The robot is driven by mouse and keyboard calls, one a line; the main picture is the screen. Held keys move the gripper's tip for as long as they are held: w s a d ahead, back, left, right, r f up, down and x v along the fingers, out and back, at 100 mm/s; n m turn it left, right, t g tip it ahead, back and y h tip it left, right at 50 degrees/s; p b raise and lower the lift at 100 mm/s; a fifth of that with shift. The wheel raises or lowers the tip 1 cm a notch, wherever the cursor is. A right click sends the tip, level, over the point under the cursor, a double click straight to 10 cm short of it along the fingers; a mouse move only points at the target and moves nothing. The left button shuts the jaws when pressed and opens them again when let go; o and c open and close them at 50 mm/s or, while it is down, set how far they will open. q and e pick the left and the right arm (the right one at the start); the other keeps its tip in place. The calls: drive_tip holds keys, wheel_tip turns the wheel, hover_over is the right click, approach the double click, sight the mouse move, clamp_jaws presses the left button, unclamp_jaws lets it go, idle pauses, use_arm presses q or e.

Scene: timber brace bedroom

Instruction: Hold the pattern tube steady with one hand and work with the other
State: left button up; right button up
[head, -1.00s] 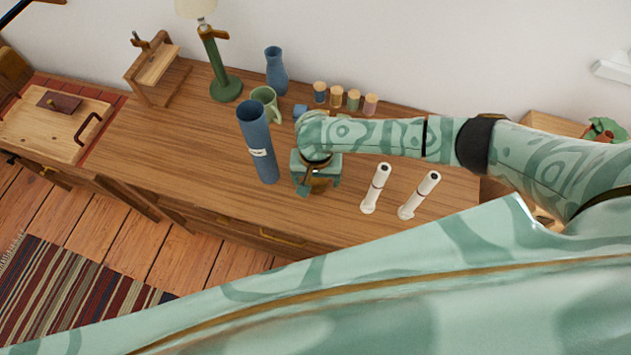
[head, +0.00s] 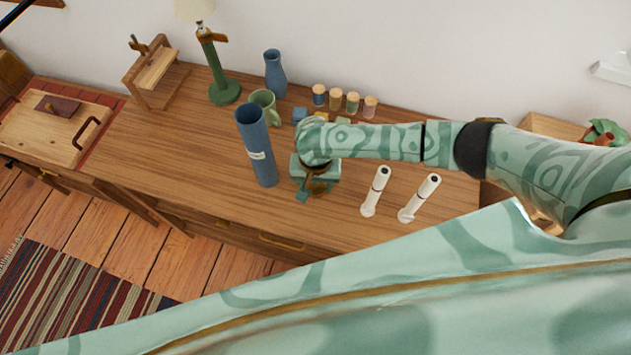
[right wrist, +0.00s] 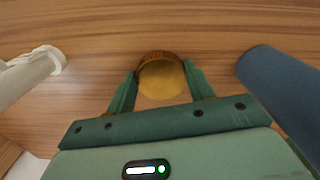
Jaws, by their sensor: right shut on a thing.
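The blue pattern tube (head: 257,150), with a pale label band, stands upright on the wooden desktop. My right gripper (head: 318,187) is just right of it, apart from it and pointing down. In the right wrist view my right gripper (right wrist: 158,88) is shut on a round brown thing (right wrist: 162,78) with a yellowish top, close over the wood. The pattern tube also shows in that view (right wrist: 283,90), to the right of the fingers and not touched. My left gripper is not in view.
Two white cylinders (head: 376,190) (head: 419,198) stand right of my right gripper. The desktop (head: 170,140) left of the tube is clear.

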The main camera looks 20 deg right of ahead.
sight(314, 186)
drive_tip(key=shift+r+p, duration=0.3)
drive_tip(key=shift+r, duration=0.2)
drive_tip(key=r+p, duration=0.2)
drive_tip(key=r, duration=0.1)
drive_tip(key=shift+a, duration=0.2)
use_arm(q)
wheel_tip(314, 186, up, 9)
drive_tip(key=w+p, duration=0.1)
drive_tip(key=p, duration=0.5)
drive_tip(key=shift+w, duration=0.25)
use_arm(e)
drive_tip(key=s+a+r, duration=0.6)
drive_tip(key=a+r, duration=0.2)
drive_tip(key=a, duration=0.4)
drive_tip(key=shift+a+r, duration=0.15)
drive_tip(key=shift+r, duration=0.25)
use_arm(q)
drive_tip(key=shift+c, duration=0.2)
